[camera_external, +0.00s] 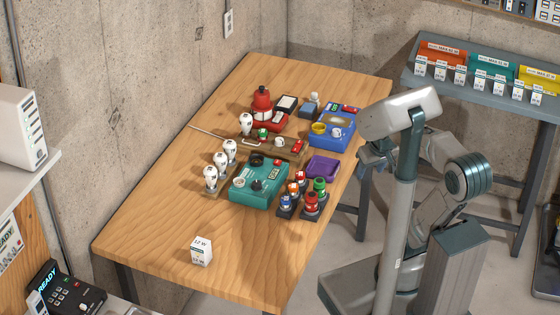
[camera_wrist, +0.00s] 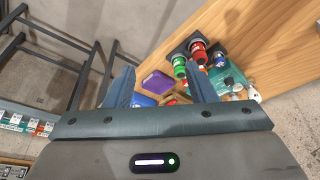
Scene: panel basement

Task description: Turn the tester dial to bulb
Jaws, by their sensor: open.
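The tester is probably the teal box (camera_external: 259,184) on the wooden table, with a dark knob (camera_external: 257,185) on its top face, a dark round part at its back and a small display. Which mark the knob points to is too small to read. In the wrist view a part of the teal box (camera_wrist: 234,78) shows past the right finger. My gripper (camera_wrist: 162,80) is open and empty, away from the box, off the table's right side. In the external view its fingers are hidden behind my own body.
White bulbs (camera_external: 220,160) stand left of the box. A blue case (camera_external: 335,128) and red lantern (camera_external: 263,103) lie behind. A 12 W carton (camera_external: 201,251) stands in front; the table's front left is clear.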

